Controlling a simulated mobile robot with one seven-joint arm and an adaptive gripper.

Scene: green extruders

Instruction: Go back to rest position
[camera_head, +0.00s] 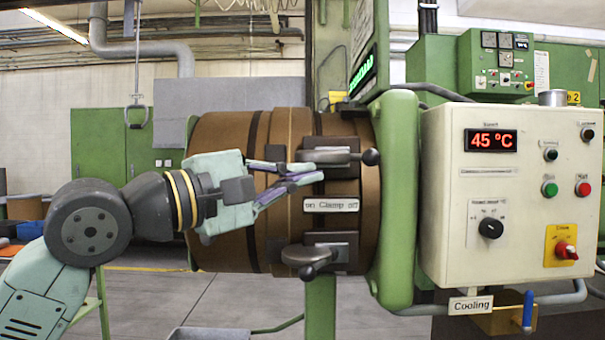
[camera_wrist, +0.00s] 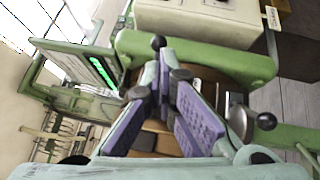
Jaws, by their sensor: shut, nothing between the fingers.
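My gripper (camera_head: 319,173) reaches in from the left in the head view, in front of the brown extruder barrel (camera_head: 225,137). Its fingers converge at the tips and hold nothing. The tips are close to the upper clamp handle (camera_head: 325,156) and above the clamp label (camera_head: 331,205); whether they touch the handle I cannot tell. In the wrist view the purple-padded fingers (camera_wrist: 163,78) point toward the barrel and the green flange. The lower clamp handle (camera_head: 303,256) sits below the label.
A cream control box (camera_head: 450,240) with a 45 °C display (camera_head: 491,140) stands right of the green flange (camera_head: 400,200). A "Cooling" label (camera_head: 471,305) hangs under it. A grey tray (camera_head: 208,334) is low at the front. Open floor shows below the barrel.

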